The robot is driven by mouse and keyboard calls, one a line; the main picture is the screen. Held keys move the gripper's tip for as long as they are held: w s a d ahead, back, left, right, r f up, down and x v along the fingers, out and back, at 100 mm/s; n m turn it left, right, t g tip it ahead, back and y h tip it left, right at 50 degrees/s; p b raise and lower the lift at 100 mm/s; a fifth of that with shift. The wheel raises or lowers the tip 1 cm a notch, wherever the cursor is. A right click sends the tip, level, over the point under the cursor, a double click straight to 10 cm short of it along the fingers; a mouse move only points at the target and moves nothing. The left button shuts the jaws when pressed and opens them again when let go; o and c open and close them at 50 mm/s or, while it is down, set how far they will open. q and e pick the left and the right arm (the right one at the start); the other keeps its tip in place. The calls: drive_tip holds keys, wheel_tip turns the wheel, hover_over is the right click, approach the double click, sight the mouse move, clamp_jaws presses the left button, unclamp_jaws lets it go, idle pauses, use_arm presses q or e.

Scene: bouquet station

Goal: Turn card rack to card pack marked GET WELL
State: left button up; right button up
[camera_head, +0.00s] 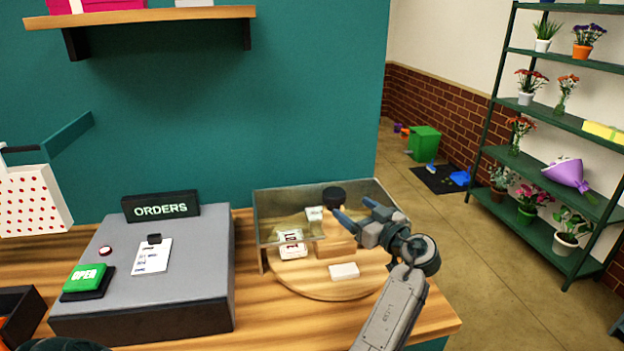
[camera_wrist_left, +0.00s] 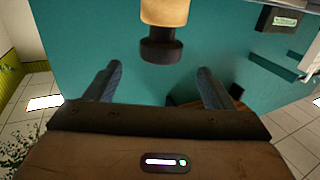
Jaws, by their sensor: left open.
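The card rack is a round wooden turntable (camera_head: 310,285) with a block in the middle and a black knob (camera_head: 334,195) on top. Several small card packs sit around it, including a white one (camera_head: 344,271) at the front and one with red and green marks (camera_head: 292,250) at the left. Their print is too small to read, so I cannot tell which is GET WELL. My left gripper (camera_head: 353,209) is open and empty, close to the right of the knob. In the left wrist view, the knob (camera_wrist_left: 160,50) shows beyond and between the open fingers. My right gripper is out of view.
A smoky clear guard (camera_head: 285,207) stands around the rack's back and left. The grey orders counter (camera_head: 200,270) is to the left, with a green OPEN button (camera_head: 86,277). A wooden shelf (camera_head: 150,17) hangs above. A plant stand (camera_head: 545,163) stands far right, across open floor.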

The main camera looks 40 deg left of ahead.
sight(328, 189)
use_arm(q)
drive_tip(key=p+x, duration=0.1)
drive_tip(key=x, duration=0.2)
drive_tip(key=p+x, duration=0.2)
drive_tip(key=x, duration=0.1)
drive_tip(key=r+p+x, duration=0.1)
drive_tip(key=p+x, duration=0.1)
drive_tip(key=x, duration=0.1)
drive_tip(key=shift+a, duration=0.25)
drive_tip(key=shift+w+a, duration=0.15)
drive_tip(key=shift+a, duration=0.3)
drive_tip(key=shift+f, duration=0.15)
drive_tip(key=shift+c, duration=0.9)
drive_tip(key=c, duration=1.2)
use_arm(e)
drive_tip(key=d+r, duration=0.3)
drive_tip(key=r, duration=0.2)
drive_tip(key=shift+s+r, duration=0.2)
use_arm(q)
drive_tip(key=shift+f, duration=0.1)
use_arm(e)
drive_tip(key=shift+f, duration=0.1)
